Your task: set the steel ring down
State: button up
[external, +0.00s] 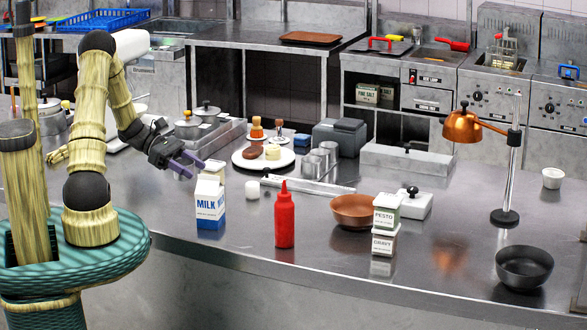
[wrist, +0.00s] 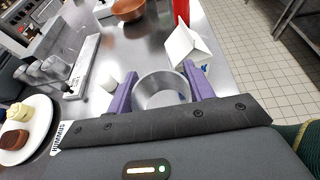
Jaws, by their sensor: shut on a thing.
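The steel ring (wrist: 162,90) is a round, shiny metal band between the two purple fingers of my gripper (wrist: 161,95) in the wrist view. The fingers press on it from both sides. In the external view my gripper (external: 188,165) is over the left part of the steel counter, just behind and left of the milk carton (external: 210,204). The wrist view does not clearly show a gap between the ring and the counter.
A small white cup (external: 252,190), metal cylinders (external: 317,162), a red bottle (external: 285,220) and a copper bowl (external: 352,209) stand to the right. The counter (external: 440,240) is clear right of the stacked boxes.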

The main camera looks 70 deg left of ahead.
notch_tip(320, 180, up, 13)
jog(key=w+d+m+g+h+b, duration=0.1)
jog(key=w+d+m+g+h, duration=0.4)
jog(key=w+d, duration=1.15)
jog(key=w+d+m+g+b, duration=0.1)
jog(key=w+d+m+g, duration=0.25)
jog(key=d, duration=0.55)
jog(key=w+d+m+g, duration=0.25)
jog(key=w+d, duration=0.25)
jog(key=d, duration=0.4)
jog(key=shift+g+y, duration=0.3)
jog(key=shift+y, duration=0.1)
jog(key=f, duration=0.3)
jog(key=d+f, duration=0.1)
jog(key=f, duration=0.1)
jog(key=shift+s, duration=0.1)
notch_tip(320, 180, down, 14)
jog(key=shift+f+p, duration=0.1)
jog(key=shift+p, duration=0.8)
